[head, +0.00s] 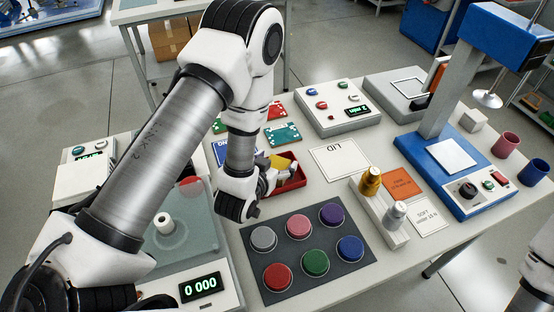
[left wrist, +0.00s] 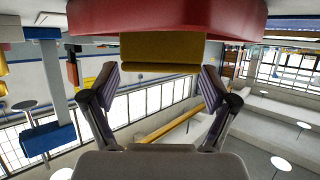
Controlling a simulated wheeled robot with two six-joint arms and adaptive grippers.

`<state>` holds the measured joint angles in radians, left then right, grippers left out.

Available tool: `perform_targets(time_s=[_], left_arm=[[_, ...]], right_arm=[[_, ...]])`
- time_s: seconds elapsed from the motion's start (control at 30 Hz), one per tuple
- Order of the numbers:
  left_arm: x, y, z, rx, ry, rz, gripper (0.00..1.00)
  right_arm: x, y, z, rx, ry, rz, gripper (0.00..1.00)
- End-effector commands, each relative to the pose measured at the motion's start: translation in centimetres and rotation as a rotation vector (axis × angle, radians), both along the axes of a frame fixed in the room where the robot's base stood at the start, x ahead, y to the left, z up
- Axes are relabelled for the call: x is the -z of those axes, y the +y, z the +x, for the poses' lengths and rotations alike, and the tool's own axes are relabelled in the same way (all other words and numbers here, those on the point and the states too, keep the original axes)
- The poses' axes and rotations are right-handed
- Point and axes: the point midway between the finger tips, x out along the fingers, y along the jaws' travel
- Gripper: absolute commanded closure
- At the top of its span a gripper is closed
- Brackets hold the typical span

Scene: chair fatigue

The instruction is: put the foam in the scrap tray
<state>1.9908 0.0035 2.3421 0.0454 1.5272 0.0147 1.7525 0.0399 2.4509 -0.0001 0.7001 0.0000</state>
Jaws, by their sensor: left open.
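The foam is a yellow block (head: 284,162) at the red scrap tray (head: 297,181) in the head view, partly hidden by my left gripper (head: 268,183). In the left wrist view the foam (left wrist: 161,52) lies just beyond and between my fingertips, against the red tray (left wrist: 170,16) along the top of the picture. My left gripper is open, its two fingers (left wrist: 161,86) spread with a gap between them and the foam. How the foam rests in the tray is partly hidden. My right gripper is out of view.
A dark board with several coloured discs (head: 304,248) lies in front of the tray. A LID card (head: 342,157) lies to its right. A stand with gold and silver weights (head: 380,210) and a blue press (head: 455,165) stand farther right. Green and red cards (head: 281,134) lie behind.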

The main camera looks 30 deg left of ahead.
Motion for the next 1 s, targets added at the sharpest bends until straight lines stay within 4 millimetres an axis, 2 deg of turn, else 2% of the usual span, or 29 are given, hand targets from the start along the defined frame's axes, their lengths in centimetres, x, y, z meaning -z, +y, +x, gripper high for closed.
perform_targets(time_s=[0.03,0.17,0.2,0.3,0.47,1.0], left_arm=[[0.2,-0.1,-1.2,0.000,0.006,0.001,0.14],[-1.2,-0.2,-4.2,0.001,0.004,0.003,0.14],[-2.5,-0.2,-4.7,0.001,0.006,0.002,0.14],[-2.9,-0.3,-5.6,0.000,0.004,0.001,0.14],[-2.8,-0.3,-6.2,0.000,0.000,0.001,0.14],[-2.6,-0.3,-6.2,-0.001,-0.003,0.001,0.14]], right_arm=[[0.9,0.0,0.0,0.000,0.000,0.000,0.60],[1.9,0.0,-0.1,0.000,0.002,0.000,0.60],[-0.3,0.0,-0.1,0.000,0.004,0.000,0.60],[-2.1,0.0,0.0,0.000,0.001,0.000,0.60],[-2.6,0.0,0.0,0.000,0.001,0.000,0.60],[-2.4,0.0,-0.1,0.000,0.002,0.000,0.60]])
